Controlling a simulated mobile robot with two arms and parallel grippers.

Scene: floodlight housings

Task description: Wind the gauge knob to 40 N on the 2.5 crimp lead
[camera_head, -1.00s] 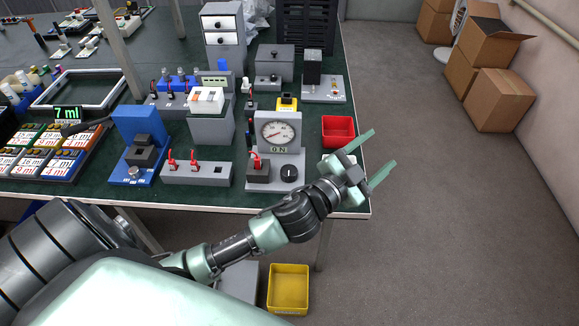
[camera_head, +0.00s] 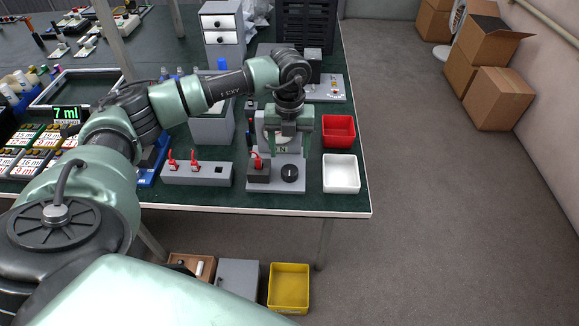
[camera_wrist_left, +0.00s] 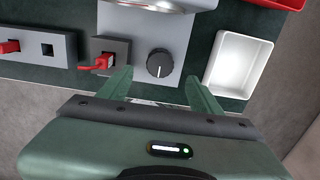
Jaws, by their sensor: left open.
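The pull gauge (camera_head: 277,187) is a grey stand near the front edge of the table, with a black knob (camera_head: 289,173) on its base. The knob also shows in the left wrist view (camera_wrist_left: 160,63), with a light mark on its face. A red lead (camera_head: 257,161) sits in the dark block left of the knob, and shows red in the left wrist view (camera_wrist_left: 97,62). My left gripper (camera_head: 285,150) is open and points down in front of the dial, hiding most of it. In the left wrist view its fingers (camera_wrist_left: 160,90) are apart, with the knob beyond and between them. My right gripper is not in view.
A white tray (camera_head: 341,187) and a red tray (camera_head: 338,121) stand right of the gauge. A grey block with red leads (camera_head: 196,181) stands to its left. Behind is a grey unit (camera_head: 324,90). A yellow bin (camera_head: 288,300) is below the table.

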